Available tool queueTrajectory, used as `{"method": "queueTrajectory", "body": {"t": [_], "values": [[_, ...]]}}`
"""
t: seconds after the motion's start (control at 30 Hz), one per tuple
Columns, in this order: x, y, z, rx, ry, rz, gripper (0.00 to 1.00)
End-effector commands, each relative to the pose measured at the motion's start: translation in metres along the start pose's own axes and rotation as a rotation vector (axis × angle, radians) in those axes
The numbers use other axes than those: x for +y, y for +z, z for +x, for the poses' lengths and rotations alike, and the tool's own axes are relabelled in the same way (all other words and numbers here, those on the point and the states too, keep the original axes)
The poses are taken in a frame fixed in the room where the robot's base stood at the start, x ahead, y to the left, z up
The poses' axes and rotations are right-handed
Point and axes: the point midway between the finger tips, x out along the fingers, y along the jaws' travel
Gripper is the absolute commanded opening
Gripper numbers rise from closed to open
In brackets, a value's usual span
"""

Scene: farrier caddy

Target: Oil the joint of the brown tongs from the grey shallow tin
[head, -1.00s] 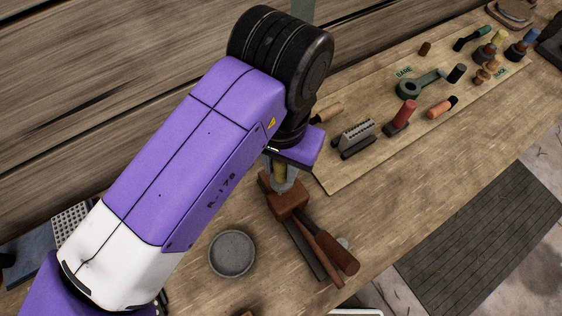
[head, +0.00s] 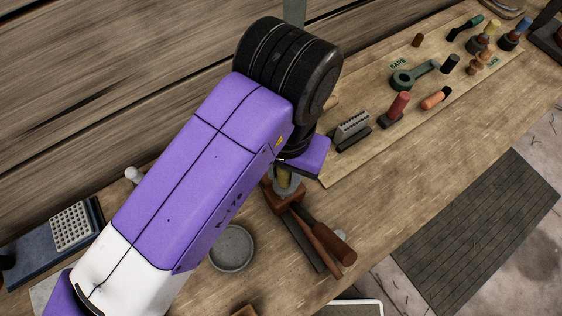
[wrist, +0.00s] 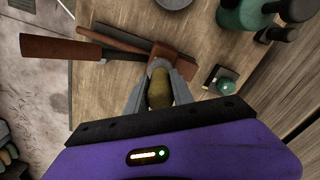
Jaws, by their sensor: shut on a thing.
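The brown tongs (head: 318,240) lie on the wooden bench, with two brown handles towards the bench's front edge and a reddish-brown block-like head at the joint end. The grey shallow tin (head: 232,247) sits left of them, partly covered by my arm. My gripper (head: 285,188) is shut on an olive-yellow handle (wrist: 160,92), held over the head of the tongs (wrist: 172,62). The handle's lower end is hidden between the fingers and a grey collar, so I cannot tell if it touches the joint. The tin's edge shows at the top of the wrist view (wrist: 174,3).
A board (head: 345,168) with a grey brush-like block, a red-handled tool and several other tools lies at the right. Green jars (wrist: 245,14) and a small green-topped item (wrist: 226,86) stand near my gripper. A blue tray (head: 45,245) is at the left.

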Motion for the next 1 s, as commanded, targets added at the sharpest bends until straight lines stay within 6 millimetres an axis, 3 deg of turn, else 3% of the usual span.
{"method": "queueTrajectory", "body": {"t": [1.0], "values": [[-0.021, -0.014, 0.003, 0.0, -0.001, 0.0, 0.0]]}}
